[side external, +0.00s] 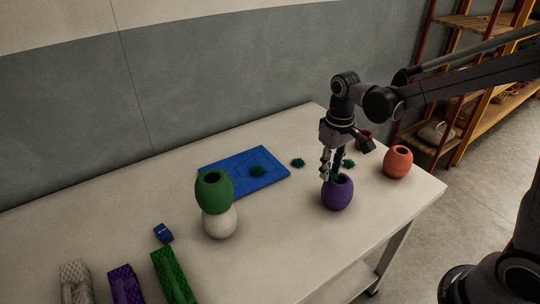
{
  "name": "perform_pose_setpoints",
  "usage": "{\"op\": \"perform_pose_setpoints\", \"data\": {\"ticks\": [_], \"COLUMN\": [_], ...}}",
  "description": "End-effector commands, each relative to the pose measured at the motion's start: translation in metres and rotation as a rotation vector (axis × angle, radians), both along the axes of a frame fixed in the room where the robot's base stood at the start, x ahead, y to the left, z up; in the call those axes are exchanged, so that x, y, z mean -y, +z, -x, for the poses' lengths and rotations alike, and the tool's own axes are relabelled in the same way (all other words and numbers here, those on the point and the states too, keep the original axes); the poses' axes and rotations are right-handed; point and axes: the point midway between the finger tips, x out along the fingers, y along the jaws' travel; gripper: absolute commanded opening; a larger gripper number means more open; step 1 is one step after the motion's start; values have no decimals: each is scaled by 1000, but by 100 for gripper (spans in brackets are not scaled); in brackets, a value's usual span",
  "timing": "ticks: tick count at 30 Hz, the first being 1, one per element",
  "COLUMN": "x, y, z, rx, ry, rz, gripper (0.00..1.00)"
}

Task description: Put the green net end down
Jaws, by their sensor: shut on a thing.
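My gripper (332,176) points down over the mouth of a purple pot-shaped float (338,195). It is shut on a small dark green thing, which looks like the green net end; the fingers hide most of it. I cannot tell whether the held piece touches the purple float. A green net bundle (172,275) lies at the front left.
A green float (214,192) is stacked on a white one (220,223). Purple (125,284) and pale (75,282) net bundles and a small blue object (163,233) lie left. The front middle is clear.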

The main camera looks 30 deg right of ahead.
Motion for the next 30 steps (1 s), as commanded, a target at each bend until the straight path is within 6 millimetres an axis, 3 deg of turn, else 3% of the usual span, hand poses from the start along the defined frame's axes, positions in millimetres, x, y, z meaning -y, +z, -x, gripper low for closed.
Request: {"op": "perform_pose_setpoints", "data": {"ticks": [2, 9, 12, 22, 30], "x": [-1, -25, -28, -32, -77], "y": [0, -10, -12, -14, -42], "z": [1, 41, 48, 47, 39], "rx": [-1, -1, 0, -1, 0], "ry": [1, 116, 136, 138, 143], "rz": [-1, 0, 0, 0, 0], "gripper": [16, 16, 16, 16, 16]}}
